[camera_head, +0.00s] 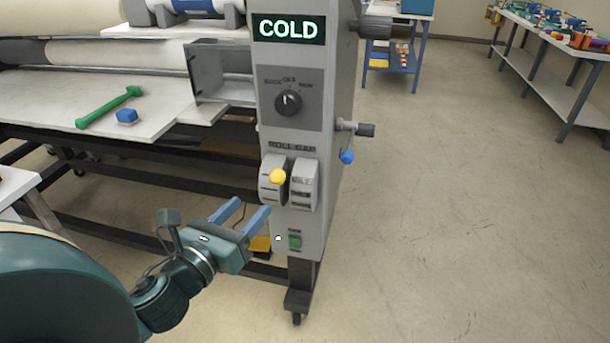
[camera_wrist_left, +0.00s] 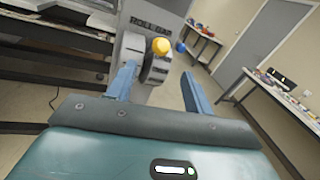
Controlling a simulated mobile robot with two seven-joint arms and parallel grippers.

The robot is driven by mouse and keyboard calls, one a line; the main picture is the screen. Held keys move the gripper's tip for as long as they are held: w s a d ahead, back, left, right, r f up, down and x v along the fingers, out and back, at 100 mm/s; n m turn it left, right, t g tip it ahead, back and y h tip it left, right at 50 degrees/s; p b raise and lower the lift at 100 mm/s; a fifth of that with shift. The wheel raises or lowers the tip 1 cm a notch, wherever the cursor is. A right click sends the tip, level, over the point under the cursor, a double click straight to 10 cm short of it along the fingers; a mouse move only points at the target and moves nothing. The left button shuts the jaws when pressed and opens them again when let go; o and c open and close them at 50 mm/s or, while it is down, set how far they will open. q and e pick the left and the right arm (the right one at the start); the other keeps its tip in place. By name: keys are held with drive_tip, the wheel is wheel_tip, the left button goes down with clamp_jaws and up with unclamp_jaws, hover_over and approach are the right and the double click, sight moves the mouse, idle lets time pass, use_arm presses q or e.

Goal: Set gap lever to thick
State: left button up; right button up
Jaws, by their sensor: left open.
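The lever's yellow knob (camera_head: 278,177) sits on a grey slotted housing (camera_head: 303,190) on the front panel of the laminator's end column. The right gripper is not in view.
Floor at right is clear.

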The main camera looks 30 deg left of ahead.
sight(283, 172)
use_arm(q)
drive_tip(key=w+p, duration=0.2)
drive_tip(key=w, duration=1.1)
drive_tip(key=shift+w+r+p, duration=0.1)
drive_tip(key=shift+p, duration=0.2)
drive_tip(key=shift+c, duration=0.3)
clamp_jaws()
